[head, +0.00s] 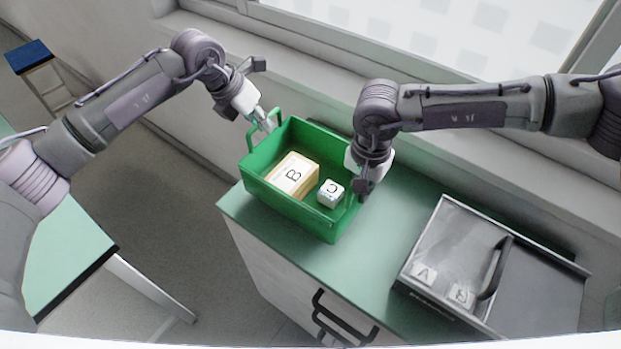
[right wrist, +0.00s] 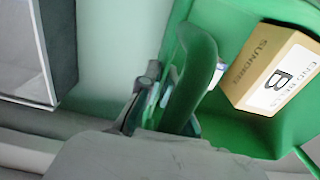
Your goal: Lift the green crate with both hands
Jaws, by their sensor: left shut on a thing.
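The green crate (head: 287,207) sits on the green top of a cabinet, with a raised handle at its left and right ends. It also shows in the right wrist view (right wrist: 235,132). Inside lie a tan box marked B (head: 294,174) and a small white box marked C (head: 331,193). My left gripper (head: 267,123) is shut on the crate's left handle. My right gripper (head: 358,178) is at the crate's right end. In the right wrist view its finger (right wrist: 148,92) is close beside the green handle; the far finger is mostly hidden, so its closure is unclear.
A grey metal case (head: 425,250) with a clear lid section and parts marked A and B stands right of the crate. A wall and window ledge run behind. Bare cabinet top (head: 355,262) lies in front. A green table (head: 70,250) stands at lower left.

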